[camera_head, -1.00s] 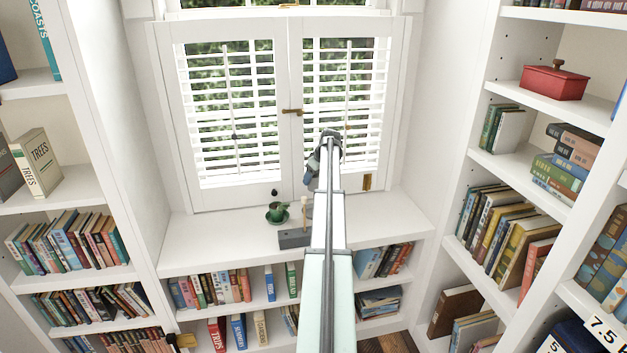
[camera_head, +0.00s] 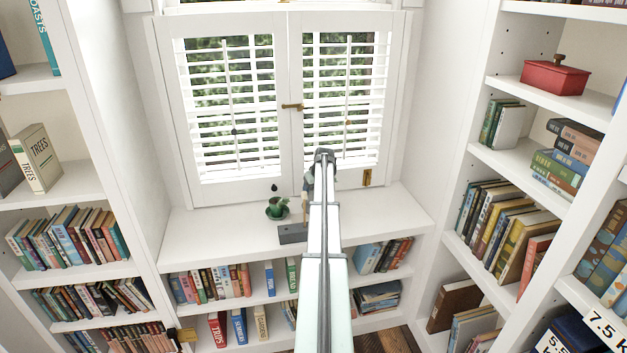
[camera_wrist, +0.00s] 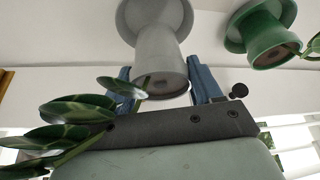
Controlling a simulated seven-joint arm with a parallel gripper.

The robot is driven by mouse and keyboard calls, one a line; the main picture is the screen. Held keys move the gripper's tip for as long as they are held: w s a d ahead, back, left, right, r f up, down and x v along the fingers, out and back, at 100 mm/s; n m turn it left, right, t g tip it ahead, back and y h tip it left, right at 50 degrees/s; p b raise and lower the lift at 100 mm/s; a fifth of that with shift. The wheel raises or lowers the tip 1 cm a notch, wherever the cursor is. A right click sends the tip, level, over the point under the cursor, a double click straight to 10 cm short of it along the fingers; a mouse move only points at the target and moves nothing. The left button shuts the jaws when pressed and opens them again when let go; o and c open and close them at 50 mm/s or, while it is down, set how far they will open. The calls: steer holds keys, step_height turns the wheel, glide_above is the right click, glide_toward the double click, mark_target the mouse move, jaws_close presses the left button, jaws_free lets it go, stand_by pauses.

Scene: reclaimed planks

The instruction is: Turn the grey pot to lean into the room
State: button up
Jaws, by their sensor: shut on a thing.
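The grey pot (camera_wrist: 157,58) shows in the wrist view, which looks upside down. It stands between the blue fingers of my gripper (camera_wrist: 163,82), which is shut on it. A grey saucer (camera_wrist: 137,14) is at its foot. Long green leaves (camera_wrist: 70,118) spread to the left of the pot's mouth, in front of my gripper's dark palm. In the head view my arm hides the grey pot, and my gripper (camera_head: 311,182) shows only partly, low before the right shutter.
A green pot (camera_head: 277,207) on a saucer stands on the white sill (camera_head: 205,243) to the left; it also shows in the wrist view (camera_wrist: 267,40). A grey block (camera_head: 292,234) lies near the sill's front. Shutters (camera_head: 230,100) close off the back; bookshelves flank both sides.

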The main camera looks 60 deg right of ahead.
steer(key=shift+f, duration=1.75)
steer(key=o, duration=1.5)
step_height(320, 180, up, 10)
